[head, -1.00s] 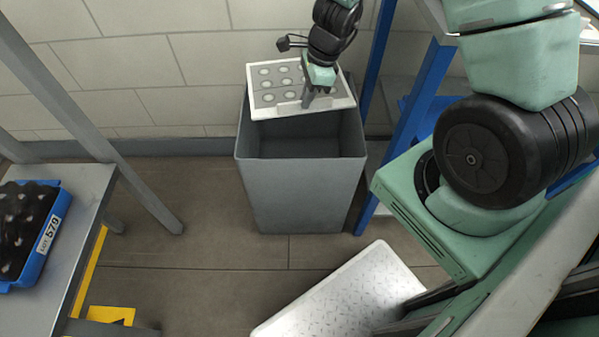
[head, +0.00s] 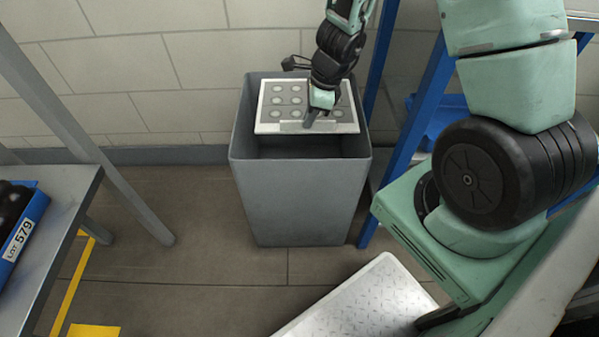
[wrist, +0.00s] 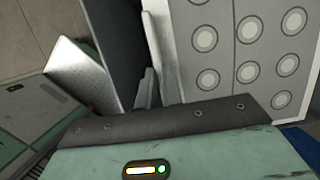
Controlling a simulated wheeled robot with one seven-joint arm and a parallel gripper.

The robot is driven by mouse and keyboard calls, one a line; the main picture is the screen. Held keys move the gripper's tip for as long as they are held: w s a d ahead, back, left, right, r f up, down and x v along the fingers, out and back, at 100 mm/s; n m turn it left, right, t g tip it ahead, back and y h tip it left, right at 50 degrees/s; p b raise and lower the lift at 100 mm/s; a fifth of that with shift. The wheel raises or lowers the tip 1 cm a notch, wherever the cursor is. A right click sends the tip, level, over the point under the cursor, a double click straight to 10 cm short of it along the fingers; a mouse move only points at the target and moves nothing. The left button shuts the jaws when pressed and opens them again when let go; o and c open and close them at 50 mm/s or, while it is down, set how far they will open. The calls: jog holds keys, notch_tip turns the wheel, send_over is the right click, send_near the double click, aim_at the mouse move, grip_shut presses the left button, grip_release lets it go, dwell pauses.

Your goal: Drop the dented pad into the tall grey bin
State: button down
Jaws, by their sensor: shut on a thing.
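The pad (head: 265,122) is a pale grey-white square panel with rows of round grey spots; it also shows close up in the wrist view (wrist: 221,55). My gripper (head: 308,122) is shut on the pad's near edge. The pad is over the mouth of the tall grey bin (head: 300,205), within its rim as seen from the head, toward the back. I cannot tell how far it sits below or above the rim. A dent is not clear in either view. In the wrist view my fingers (wrist: 158,88) are at the pad's left edge.
A blue tray marked LOT 579 (head: 22,235) with dark contents sits on a grey table (head: 62,205) at left. A blue upright frame (head: 412,130) stands right of the bin. A pale wall is behind.

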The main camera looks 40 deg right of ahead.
jog(key=c, duration=1.5)
grip_release()
jog(key=p+v, duration=0.9)
jog(key=v, duration=0.8)
jog(key=shift+s+d+r, duration=0.15)
jog(key=shift+d, duration=0.05)
